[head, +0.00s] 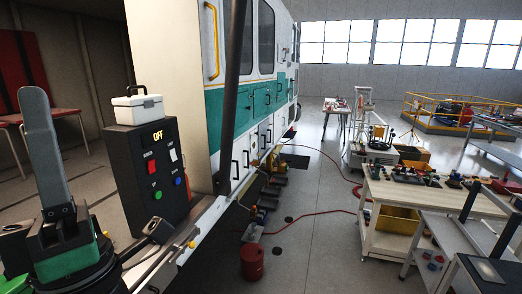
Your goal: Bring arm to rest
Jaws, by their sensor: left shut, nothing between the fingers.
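My left arm stands at the lower left of the head view, with a grey upright link, a green joint block and a black round base part. My left gripper (160,232) is low in front of the control box, partly hard to make out against the dark parts around it. It is shut and holds nothing. My right gripper is not in view.
A black control box (130,178) reading OFF carries a white case (138,108). A white and green vehicle (262,85) stands behind. A red bucket (252,262) and a red hose (306,212) lie on the floor. A workbench (388,190) with tools and a grey cart (440,235) stand right.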

